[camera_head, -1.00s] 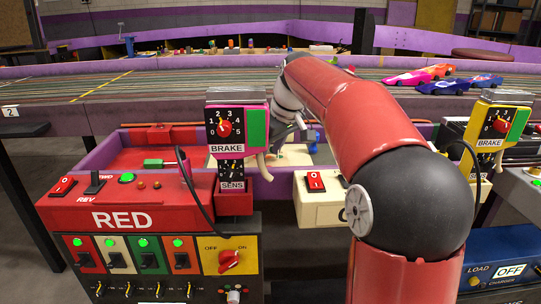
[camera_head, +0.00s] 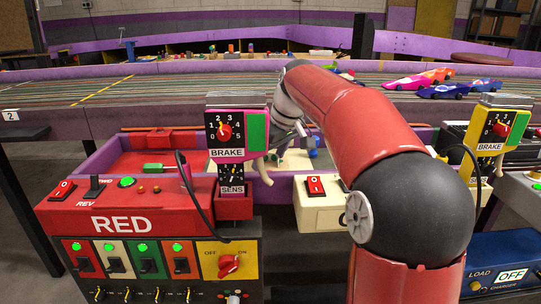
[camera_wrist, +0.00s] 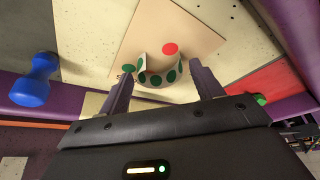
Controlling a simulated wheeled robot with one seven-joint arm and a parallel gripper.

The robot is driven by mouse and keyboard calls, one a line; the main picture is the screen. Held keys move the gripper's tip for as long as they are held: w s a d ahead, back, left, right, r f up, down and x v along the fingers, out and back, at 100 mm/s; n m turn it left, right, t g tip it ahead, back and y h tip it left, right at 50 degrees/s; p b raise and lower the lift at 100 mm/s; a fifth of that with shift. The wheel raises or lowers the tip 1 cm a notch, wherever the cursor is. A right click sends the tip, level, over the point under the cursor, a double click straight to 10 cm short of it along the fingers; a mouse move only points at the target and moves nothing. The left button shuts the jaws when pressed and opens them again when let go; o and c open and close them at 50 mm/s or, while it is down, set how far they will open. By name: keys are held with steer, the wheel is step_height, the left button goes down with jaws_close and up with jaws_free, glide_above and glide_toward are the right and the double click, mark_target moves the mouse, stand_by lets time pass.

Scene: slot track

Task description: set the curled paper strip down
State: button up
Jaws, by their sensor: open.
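The curled paper strip (camera_wrist: 153,79) is pale with green dots. In the wrist view it stands on edge as an open curl on or over a tan card (camera_wrist: 190,25). My gripper (camera_wrist: 161,88) is open, with one dark finger on each side of the strip and clear gaps between. The strip appears free of both fingers. A red dot (camera_wrist: 170,48) shows just beyond the curl; I cannot tell whether it is on the strip or the card. In the head view, the brake box hides part of my gripper, and I cannot make out the strip.
A blue spool-shaped object (camera_wrist: 36,80) lies to the left in the wrist view. A purple-walled tray (camera_head: 105,155) surrounds the work area. Toy cars (camera_head: 445,88) rest on the track behind.

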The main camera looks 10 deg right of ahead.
steer(key=p+v, duration=0.2)
steer(key=v, duration=1)
steer(key=shift+p, duration=0.4)
steer(key=shift+s, duration=0.1)
